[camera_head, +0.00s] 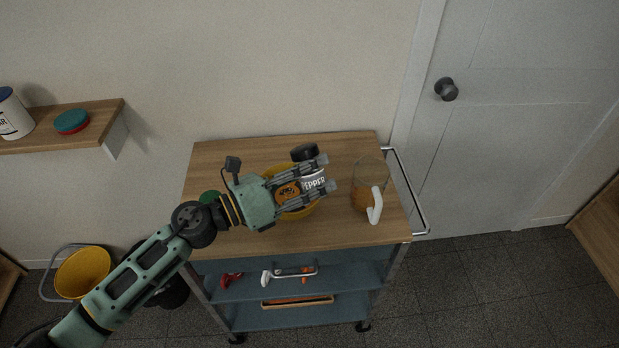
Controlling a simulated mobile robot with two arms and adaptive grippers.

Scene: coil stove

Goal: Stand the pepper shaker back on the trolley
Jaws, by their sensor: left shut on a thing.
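The pepper shaker (313,181) has a black cap and a pale body lettered "PEPPER". My left gripper (328,173) is shut on it, with fingers on both sides of the body. My right gripper is not in view.
A clear jug (369,180) with a white handle stands on the trolley's right side. A green item (209,197) is partly hidden at the left. The trolley's front and back left top are bare. Lower shelves hold tools. A wall shelf (95,112) is at the left.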

